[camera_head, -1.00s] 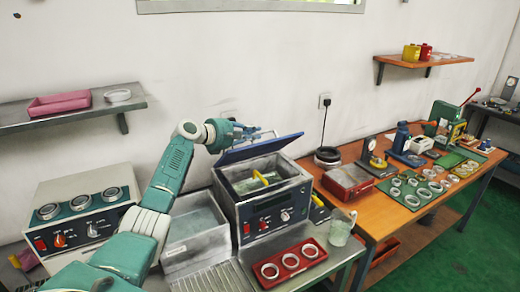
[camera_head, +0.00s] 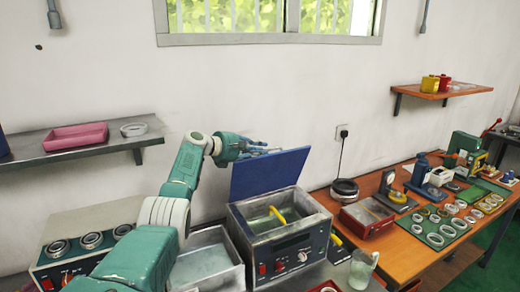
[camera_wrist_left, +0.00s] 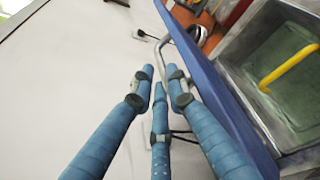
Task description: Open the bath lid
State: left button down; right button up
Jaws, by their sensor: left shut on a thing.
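The bath (camera_head: 283,235) is a grey metal box with a dark front panel, a red switch and a knob. Its blue lid (camera_head: 270,174) is hinged at the back and stands tilted steeply up, with the inside of the bath open to view. My left gripper (camera_head: 264,150) is at the lid's upper left edge, shut on its metal handle. In the left wrist view the blue fingers (camera_wrist_left: 160,92) close around the bent handle bar (camera_wrist_left: 172,40), beside the lid's blue panel (camera_wrist_left: 215,88). A yellow handle (camera_wrist_left: 288,66) shows inside the bath. My right gripper is not in view.
The wall is close behind the lid.

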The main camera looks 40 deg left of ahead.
pick_arm(q)
jog(key=shift+s+f, duration=0.15)
jog(key=shift+f, duration=0.45)
jog(key=c, duration=1.9)
grip_release()
jog(key=shift+o, duration=0.3)
jog(key=shift+d, duration=0.1)
jog(key=shift+s, duration=0.2)
jog(key=shift+s+r, duration=0.2)
jog(key=shift+s, duration=0.3)
jog(key=v, duration=0.7)
jog(key=r+v, duration=0.1)
jog(key=v, duration=0.2)
jog(key=shift+a, duration=0.3)
jog(key=shift+s+r, duration=0.2)
jog(key=shift+d, duration=0.1)
